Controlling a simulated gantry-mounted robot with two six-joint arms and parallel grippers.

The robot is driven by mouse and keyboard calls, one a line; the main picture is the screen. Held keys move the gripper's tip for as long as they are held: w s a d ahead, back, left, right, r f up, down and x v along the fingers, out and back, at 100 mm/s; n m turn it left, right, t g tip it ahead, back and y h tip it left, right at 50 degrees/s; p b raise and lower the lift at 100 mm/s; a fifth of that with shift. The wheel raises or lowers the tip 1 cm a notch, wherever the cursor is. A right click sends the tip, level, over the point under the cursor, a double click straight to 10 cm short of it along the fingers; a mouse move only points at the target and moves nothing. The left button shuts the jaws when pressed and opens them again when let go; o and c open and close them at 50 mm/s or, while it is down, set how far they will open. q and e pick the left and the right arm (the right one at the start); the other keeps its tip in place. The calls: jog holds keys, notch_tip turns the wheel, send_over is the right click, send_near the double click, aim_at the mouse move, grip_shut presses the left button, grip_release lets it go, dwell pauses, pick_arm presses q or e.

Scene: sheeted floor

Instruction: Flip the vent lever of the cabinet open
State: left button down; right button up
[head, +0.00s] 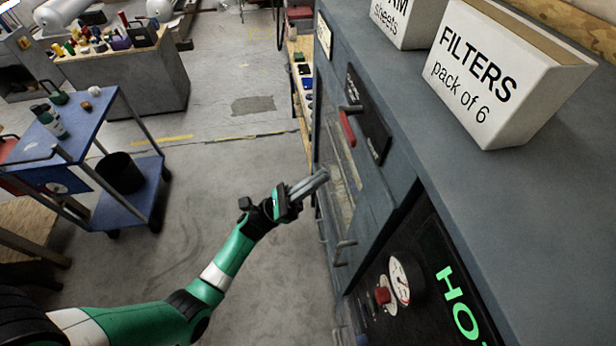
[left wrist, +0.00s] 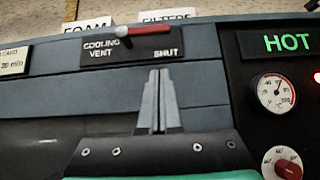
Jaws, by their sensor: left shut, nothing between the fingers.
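The vent lever (head: 347,128) has a red handle and sits on a dark plate (head: 369,120) on the grey cabinet (head: 390,195). In the left wrist view the lever (left wrist: 148,29) lies nearly level, its red handle pointing right, above the word SHUT. My left gripper (head: 323,175) is shut and empty, in front of the cabinet and below the lever. Its closed fingers (left wrist: 159,72) point at the cabinet face just under the plate, apart from the lever. My right gripper is in neither view.
A FILTERS box (head: 500,75) and another box stand on the cabinet top. A gauge (head: 400,280), a red knob (head: 383,295) and a HOT display (left wrist: 288,42) are on the panel to the right. A blue cart (head: 85,130) stands left; the floor between is clear.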

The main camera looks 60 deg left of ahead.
pick_arm(q)
jog(key=w+d+r+p, duration=0.1)
jog(key=w+r+p, duration=0.2)
jog(key=r, duration=0.4)
jog(key=shift+w+d+r+p, duration=0.15)
jog(key=shift+d+r+p, duration=0.15)
jog(key=shift+p, duration=0.3)
jog(key=shift+r, duration=0.1)
